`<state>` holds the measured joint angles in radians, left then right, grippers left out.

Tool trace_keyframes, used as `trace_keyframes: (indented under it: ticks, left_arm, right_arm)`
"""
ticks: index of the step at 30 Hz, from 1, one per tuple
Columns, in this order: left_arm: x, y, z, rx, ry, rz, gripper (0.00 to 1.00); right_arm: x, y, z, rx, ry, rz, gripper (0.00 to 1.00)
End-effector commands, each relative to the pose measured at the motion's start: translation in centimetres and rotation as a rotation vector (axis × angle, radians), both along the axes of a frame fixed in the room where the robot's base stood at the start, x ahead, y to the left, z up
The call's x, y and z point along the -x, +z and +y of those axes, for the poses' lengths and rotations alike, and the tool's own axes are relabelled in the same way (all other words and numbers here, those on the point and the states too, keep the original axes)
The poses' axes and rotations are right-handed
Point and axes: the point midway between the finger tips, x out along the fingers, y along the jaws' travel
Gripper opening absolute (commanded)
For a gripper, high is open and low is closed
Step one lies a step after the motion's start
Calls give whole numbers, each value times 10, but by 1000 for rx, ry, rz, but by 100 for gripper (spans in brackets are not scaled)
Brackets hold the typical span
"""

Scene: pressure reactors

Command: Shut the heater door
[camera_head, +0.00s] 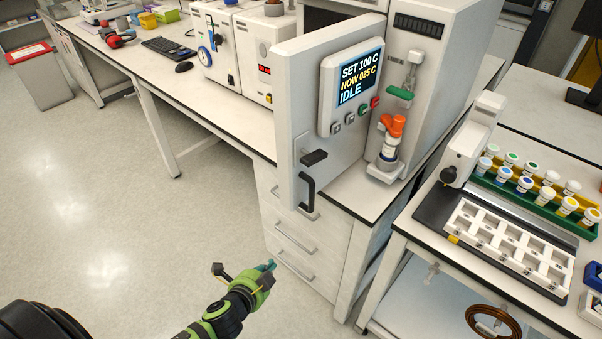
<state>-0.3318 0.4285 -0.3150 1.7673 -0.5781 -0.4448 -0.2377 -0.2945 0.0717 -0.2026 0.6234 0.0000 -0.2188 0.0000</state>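The heater door (299,113) is a light grey panel standing open, swung out from the heater toward me. It carries a display (358,82) reading SET 100 C, NOW 025 C, IDLE, with small buttons below. A black handle (308,192) is low on the door near its free edge. Part of the heater's dark opening (325,18) shows behind the door; the rest is hidden. My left gripper (244,270), green and black, is open and empty. It is below and left of the handle, apart from it, in front of the drawers. My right gripper is not in view.
The door stands over the front edge of a white bench (232,110) with drawers (292,236) beneath. A unit with an orange-topped bottle (391,135) stands right of the door. A side table holds a vial rack (538,205) and a white tray (512,250).

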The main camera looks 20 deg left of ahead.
Motion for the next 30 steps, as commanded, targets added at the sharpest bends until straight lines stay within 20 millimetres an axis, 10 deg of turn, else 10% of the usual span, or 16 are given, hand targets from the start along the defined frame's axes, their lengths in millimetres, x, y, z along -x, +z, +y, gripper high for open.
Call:
trace_keyframes:
  ticks: [6,12,20,30]
  left_arm:
    - [-20,162,-42,-192,-178,-351,0]
    - [-9,239,-61,-267,-231,-518,0]
    - [-23,253,-66,-277,-235,-545,0]
    - [-92,255,-76,-277,-232,-545,0]
  right_arm:
    - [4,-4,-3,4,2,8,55]
    - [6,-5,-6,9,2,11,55]
    - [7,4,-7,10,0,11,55]
    - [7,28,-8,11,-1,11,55]
